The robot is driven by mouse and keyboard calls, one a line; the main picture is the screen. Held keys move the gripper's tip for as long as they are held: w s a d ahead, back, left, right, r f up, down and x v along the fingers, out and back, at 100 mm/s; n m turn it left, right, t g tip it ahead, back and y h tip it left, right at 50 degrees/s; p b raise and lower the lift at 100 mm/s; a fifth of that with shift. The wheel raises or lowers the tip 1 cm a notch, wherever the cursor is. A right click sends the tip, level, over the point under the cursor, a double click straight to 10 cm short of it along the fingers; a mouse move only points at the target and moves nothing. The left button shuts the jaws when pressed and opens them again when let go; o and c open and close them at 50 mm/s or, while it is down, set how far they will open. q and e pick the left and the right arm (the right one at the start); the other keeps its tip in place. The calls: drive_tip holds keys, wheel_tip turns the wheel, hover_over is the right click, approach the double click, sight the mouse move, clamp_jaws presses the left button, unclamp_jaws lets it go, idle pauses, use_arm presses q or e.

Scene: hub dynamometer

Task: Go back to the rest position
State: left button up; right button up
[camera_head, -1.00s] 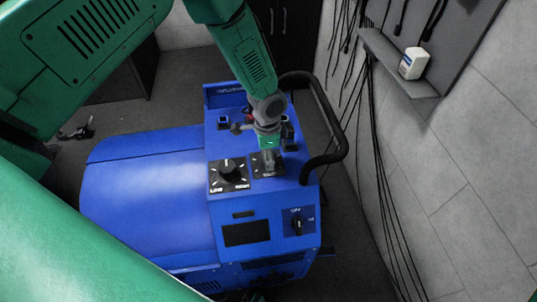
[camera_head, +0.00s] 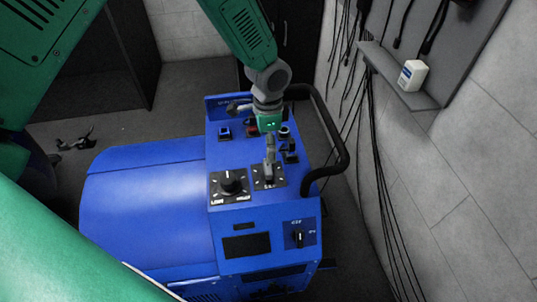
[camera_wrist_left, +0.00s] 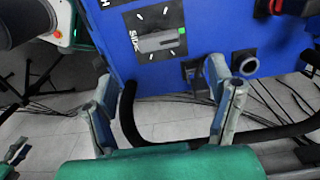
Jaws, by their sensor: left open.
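The blue dynamometer console (camera_head: 160,200) stands below me in the head view. My left gripper (camera_head: 269,150) hangs over its top panel, near the right one of two dials on black plates. In the left wrist view (camera_wrist_left: 163,75) the fingers are spread apart with nothing between them. A dial with a grey bar handle (camera_wrist_left: 160,42) shows beyond the fingertips, apart from them. The left black knob (camera_head: 230,183) stands clear of the gripper.
A black curved handrail (camera_head: 338,150) rises close to the gripper at the console's right side. A grey wall with hanging cables (camera_head: 385,190) and a shelf holding a white box (camera_head: 412,74) stands farther right. A lower switch (camera_head: 299,237) is on the console's front panel.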

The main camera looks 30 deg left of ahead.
use_arm(q)
drive_tip(key=shift+r, duration=0.9)
drive_tip(key=s+f+n, duration=0.1)
drive_tip(key=s+f, duration=0.2)
drive_tip(key=s, duration=0.2)
drive_tip(key=s+f+n+h, duration=0.1)
drive_tip(key=s+f+n, duration=0.1)
drive_tip(key=s+f, duration=0.2)
drive_tip(key=s+d+f+n, duration=0.1)
drive_tip(key=s+f, duration=0.3)
drive_tip(key=s, duration=0.2)
drive_tip(key=shift+s+n+g+h, duration=0.1)
drive_tip(key=shift+n+g+h, duration=0.2)
drive_tip(key=shift+n, duration=0.1)
drive_tip(key=s+a+f+n+y+b, duration=0.1)
drive_tip(key=s+a+f+n, duration=0.15)
drive_tip(key=s, duration=0.55)
drive_tip(key=s+a+f+n+y, duration=0.1)
drive_tip(key=s+a+n, duration=0.3)
drive_tip(key=s, duration=0.5)
wheel_tip(320, 180, down, 10)
drive_tip(key=w+d+m+t+b, duration=0.1)
drive_tip(key=w+b, duration=0.2)
drive_tip(key=b, duration=0.8)
drive_tip(key=shift+d, duration=0.35)
